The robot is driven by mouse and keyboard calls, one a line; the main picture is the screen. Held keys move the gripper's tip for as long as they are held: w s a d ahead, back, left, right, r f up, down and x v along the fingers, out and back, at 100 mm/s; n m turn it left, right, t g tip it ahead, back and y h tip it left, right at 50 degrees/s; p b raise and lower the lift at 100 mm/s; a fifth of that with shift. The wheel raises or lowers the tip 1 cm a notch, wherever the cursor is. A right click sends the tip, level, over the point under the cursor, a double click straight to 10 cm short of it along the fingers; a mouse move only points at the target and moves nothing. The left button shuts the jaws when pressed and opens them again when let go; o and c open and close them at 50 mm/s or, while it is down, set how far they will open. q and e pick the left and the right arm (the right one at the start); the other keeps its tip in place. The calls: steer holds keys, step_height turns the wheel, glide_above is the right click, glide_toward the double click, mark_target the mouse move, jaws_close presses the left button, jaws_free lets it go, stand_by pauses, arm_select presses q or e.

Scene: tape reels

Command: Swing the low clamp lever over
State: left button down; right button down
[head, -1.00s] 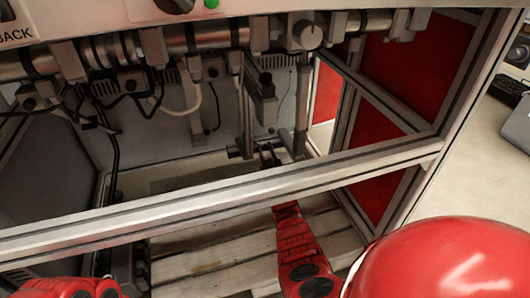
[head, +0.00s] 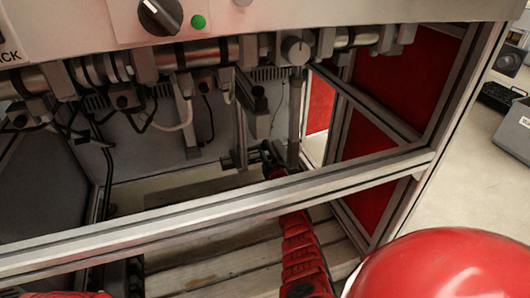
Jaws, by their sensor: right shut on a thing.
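My right gripper (head: 270,156) is low inside the machine frame, behind the front crossbar, at the end of my red right arm. It is shut on a small dark part at the foot of the upright posts, which I take to be the low clamp lever. The lever is mostly hidden by the gripper, and its exact angle cannot be told. My left gripper is not in view; only a bit of my red left arm shows at the bottom left.
The grey front crossbar (head: 190,220) runs across, with my right forearm passing beneath it. A grey post (head: 294,115) stands just right of the gripper. Rollers and brackets (head: 205,52) with hanging cables line the space above. Wooden slats (head: 215,268) lie below.

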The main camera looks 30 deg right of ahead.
steer(key=shift+r, duration=0.15)
steer(key=c, duration=0.8)
jaws_free()
steer(key=shift+a, duration=0.1)
steer(key=shift+c, duration=0.2)
